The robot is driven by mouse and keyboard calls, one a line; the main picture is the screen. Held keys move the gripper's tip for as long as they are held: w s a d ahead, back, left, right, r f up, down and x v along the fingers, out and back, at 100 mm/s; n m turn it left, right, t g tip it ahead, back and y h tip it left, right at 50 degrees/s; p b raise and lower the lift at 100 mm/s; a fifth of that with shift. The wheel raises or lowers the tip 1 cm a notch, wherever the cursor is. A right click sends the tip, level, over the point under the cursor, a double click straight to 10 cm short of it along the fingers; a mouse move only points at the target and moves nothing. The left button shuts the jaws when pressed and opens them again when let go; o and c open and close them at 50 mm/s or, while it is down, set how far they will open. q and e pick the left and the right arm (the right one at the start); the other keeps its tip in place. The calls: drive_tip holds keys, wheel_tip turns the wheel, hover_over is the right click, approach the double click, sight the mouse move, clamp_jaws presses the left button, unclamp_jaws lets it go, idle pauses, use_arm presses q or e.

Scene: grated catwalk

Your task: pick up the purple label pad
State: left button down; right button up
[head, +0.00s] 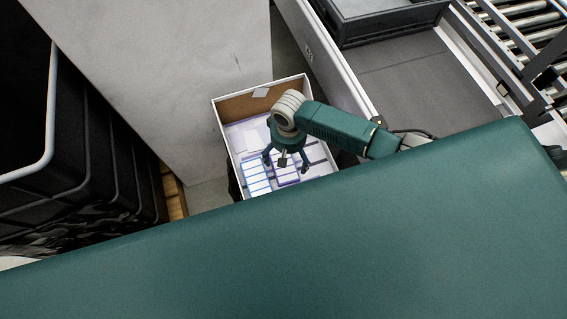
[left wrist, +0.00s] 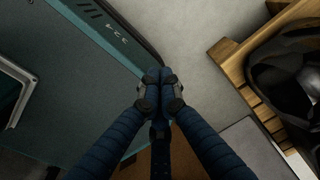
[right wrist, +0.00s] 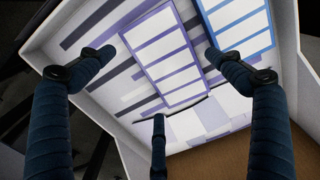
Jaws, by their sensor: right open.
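The purple label pad (right wrist: 168,62) is a flat white pad with purple borders and bars, lying in an open box (right wrist: 290,70). In the head view the pad (head: 288,173) is partly covered by my right gripper (head: 285,161). In the right wrist view my right gripper (right wrist: 160,58) is open and empty above the pad, with one finger to its left and one at its right edge. A blue-bordered pad (right wrist: 238,22) lies beside it on the right. My left gripper (left wrist: 160,78) has its fingertips together, with nothing visible between them; it is away from the box.
The box (head: 224,140) has light side walls and other pale sheets inside. A grey panel (head: 170,70) stands to its left, and black crates (head: 100,160) are farther left. A grey-topped unit (head: 415,80) and rollers (head: 515,20) are at upper right.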

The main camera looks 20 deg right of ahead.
wheel_tip(320, 180, down, 3)
drive_tip(key=shift+w+r, duration=0.1)
drive_tip(key=shift+c, duration=1.3)
use_arm(q)
drive_tip(key=shift+w+d+f, duration=0.2)
drive_tip(key=shift+w+d, duration=0.35)
use_arm(e)
drive_tip(key=c, duration=0.8)
